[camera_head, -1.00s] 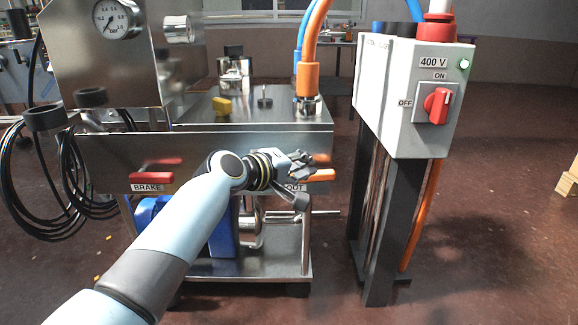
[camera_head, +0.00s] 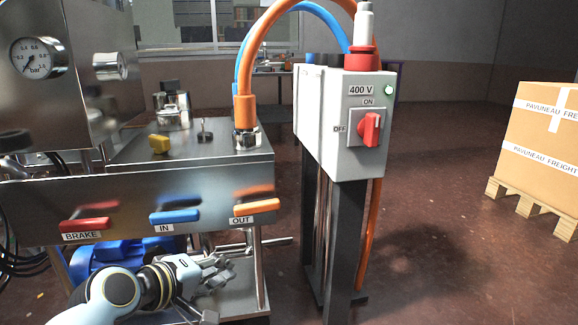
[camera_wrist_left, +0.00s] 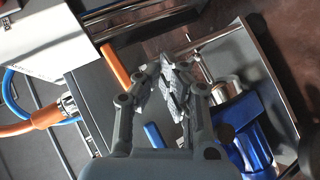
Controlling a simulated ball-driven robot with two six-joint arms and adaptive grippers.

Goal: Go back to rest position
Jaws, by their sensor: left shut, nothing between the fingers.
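My left gripper (camera_head: 222,268) is low in the head view, in front of the steel machine (camera_head: 130,195) and below its handle row. Its fingers are together with nothing between them, and they also show closed in the left wrist view (camera_wrist_left: 174,88). It looks apart from the red BRAKE handle (camera_head: 85,224), the blue IN handle (camera_head: 175,216) and the orange OUT handle (camera_head: 256,208). My right gripper is not in view.
A grey 400 V switch box (camera_head: 340,125) with a red knob (camera_head: 370,129) stands on dark posts right of the machine. A carton (camera_head: 545,135) on a wooden pallet (camera_head: 525,204) is at far right. Open floor (camera_head: 440,240) lies between them.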

